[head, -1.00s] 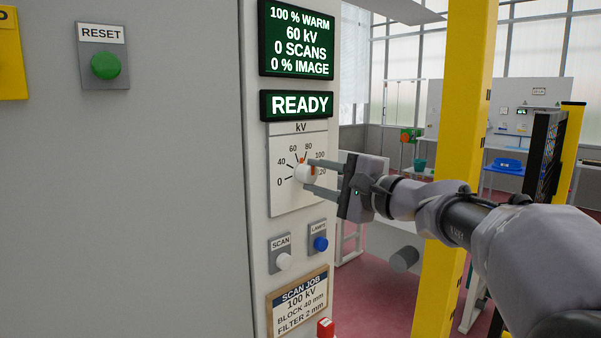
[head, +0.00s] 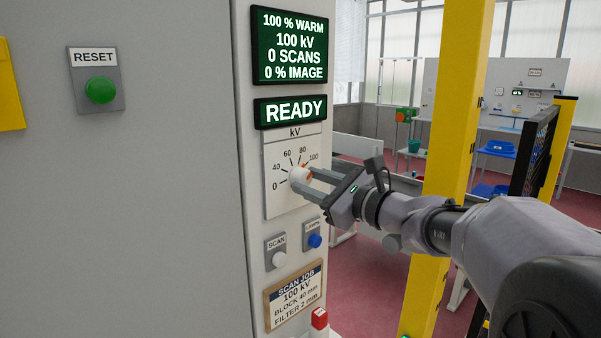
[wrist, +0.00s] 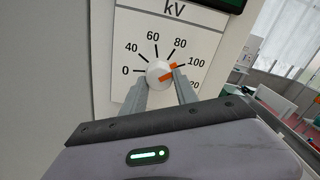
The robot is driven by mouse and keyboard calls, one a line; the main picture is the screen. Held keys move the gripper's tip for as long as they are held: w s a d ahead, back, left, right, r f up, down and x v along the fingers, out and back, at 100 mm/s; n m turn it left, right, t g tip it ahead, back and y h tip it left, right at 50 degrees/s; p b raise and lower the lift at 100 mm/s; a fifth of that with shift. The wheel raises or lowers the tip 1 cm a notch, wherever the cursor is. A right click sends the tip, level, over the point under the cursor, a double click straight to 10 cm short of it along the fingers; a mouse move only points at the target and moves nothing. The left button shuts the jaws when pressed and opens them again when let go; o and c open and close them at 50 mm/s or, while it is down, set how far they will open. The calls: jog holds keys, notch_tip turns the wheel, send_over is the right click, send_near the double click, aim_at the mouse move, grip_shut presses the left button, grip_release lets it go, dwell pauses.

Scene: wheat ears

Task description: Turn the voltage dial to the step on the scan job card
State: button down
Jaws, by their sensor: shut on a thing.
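The white kV dial (head: 299,176) sits on a pale scale plate (head: 283,205) on the cabinet front. It also shows in the wrist view (wrist: 157,73), where its orange pointer (wrist: 168,72) points toward the 100 mark. My gripper (head: 309,183) is shut on the dial, with one finger on each side of it in the wrist view (wrist: 162,84). The green display (head: 291,45) reads 100 kV, 100 % warm, 0 scans and 0 % image. The scan job card (head: 295,295) reads 100 kV, block 40 mm, filter 2 mm.
A READY sign (head: 290,112) is above the dial. A white SCAN button (head: 279,259) and a blue LAMPS button (head: 314,240) are below it. A green RESET button (head: 101,90) is at the left. A yellow post (head: 458,110) stands right of the panel, behind my arm.

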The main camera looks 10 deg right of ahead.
jog(key=shift+m+p, duration=0.7)
jog(key=shift+m, duration=0.3)
jog(key=c, duration=0.9)
grip_release()
jog(key=shift+c, duration=0.2)
jog(key=shift+s, duration=0.15)
jog(key=p+v, duration=0.1)
jog(key=v, duration=1.6)
jog(key=shift+s, duration=0.1)
